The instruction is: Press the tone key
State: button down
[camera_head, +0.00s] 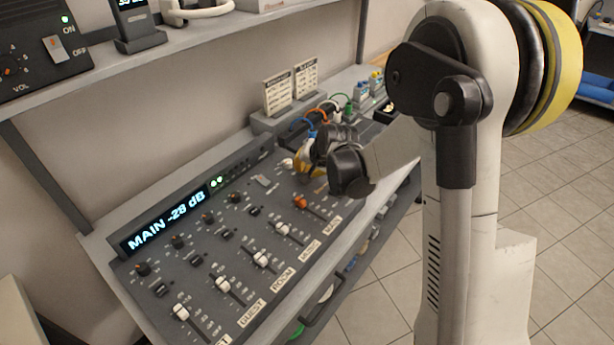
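A grey mixing console (205,255) lies on the desk with a lit display (166,219) reading "MAIN -28 dB". A small grey key (264,181) sits on its upper right part; I cannot read a label, so I cannot tell whether it is the tone key. My gripper (303,168) is over the right part of the console, to the right of that key. Its dark wrist and small size hide whether its fingers are open, and whether it touches the panel. Part of the panel behind it is hidden.
White faders (222,285) and an orange-capped fader (300,202) stand up from the console. Coloured cables (318,112) and two label cards (292,87) are behind my gripper. A shelf (200,37) with a switch box (40,45) hangs above. Tiled floor is free at right.

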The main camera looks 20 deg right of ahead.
jog(key=shift+f+b, duration=0.4)
jog(key=shift+f, duration=0.05)
jog(key=shift+r, duration=0.1)
jog(key=shift+r+p, duration=0.3)
jog(key=shift+r, duration=0.15)
notch_tip(320, 180, up, 6)
jog(key=p, duration=0.4)
dwell(0.3)
